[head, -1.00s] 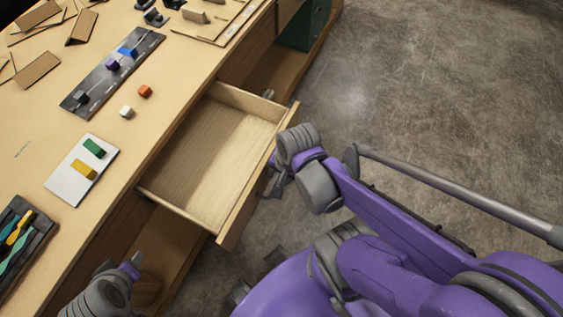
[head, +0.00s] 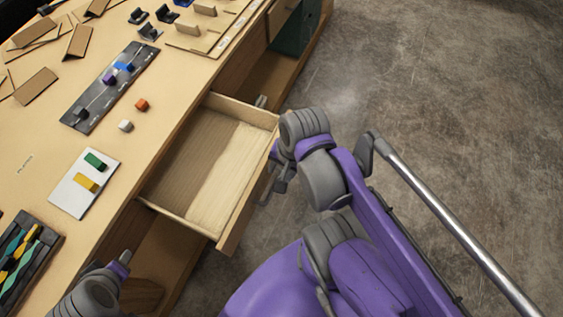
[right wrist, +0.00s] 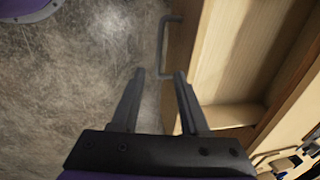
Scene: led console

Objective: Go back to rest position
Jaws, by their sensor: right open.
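My right gripper (head: 279,183) is open beside the outer front of the pulled-out wooden drawer (head: 240,205). In the right wrist view its two fingers (right wrist: 160,76) stand apart with nothing held between them. The grey drawer handle (right wrist: 164,45) lies just beyond the fingertips, on the drawer front. I cannot tell whether a finger touches the handle.
The open drawer is empty and juts out from the desk (head: 100,190). On the desk are a dark strip with blocks (head: 108,88), a white plate with green and yellow blocks (head: 85,183), loose orange and white cubes, and a tool tray (head: 25,262). The floor at right is clear.

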